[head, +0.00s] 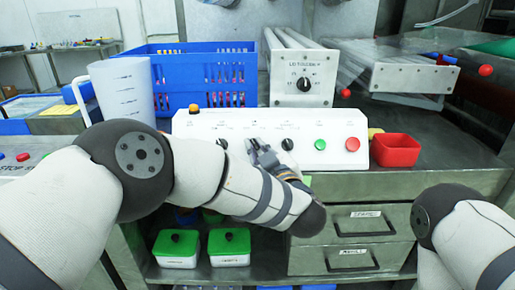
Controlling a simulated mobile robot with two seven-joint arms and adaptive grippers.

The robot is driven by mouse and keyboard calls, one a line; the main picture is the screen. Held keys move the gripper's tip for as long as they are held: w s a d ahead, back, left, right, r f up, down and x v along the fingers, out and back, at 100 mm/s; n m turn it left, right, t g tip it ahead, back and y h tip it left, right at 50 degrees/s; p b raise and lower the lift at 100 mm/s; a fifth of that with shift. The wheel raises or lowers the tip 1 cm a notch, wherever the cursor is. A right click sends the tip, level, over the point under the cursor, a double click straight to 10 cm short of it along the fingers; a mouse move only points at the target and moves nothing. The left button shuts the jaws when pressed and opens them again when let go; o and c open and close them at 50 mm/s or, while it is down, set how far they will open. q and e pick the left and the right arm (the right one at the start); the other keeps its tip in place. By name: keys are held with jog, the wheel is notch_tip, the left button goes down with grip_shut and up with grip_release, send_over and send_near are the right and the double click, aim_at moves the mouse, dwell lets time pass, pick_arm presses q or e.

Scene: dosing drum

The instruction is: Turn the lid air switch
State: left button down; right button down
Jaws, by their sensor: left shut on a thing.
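A white control panel (190,126) stands across the middle of the bench. It carries a black rotary switch (222,144) at left, another black rotary switch (287,145) right of centre, a green button (320,144) and a red button (352,144). The small labels above them are too blurred to read. My left gripper (258,148) is at the panel's front between the two black switches, shut on a switch that its fingers mostly hide. I cannot tell which way this switch points. My right arm shows at the lower right, but its gripper is out of view.
A red bin (396,150) sits right of the panel. Drawers (350,222) and green-lidded boxes (229,246) are below.

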pick_arm(q)
jog(key=shift+r, duration=0.15)
jog(key=c, duration=1.7)
grip_release()
jog(key=shift+w, duration=0.1)
jog(key=v, duration=1.2)
jog(key=shift+a, duration=0.1)
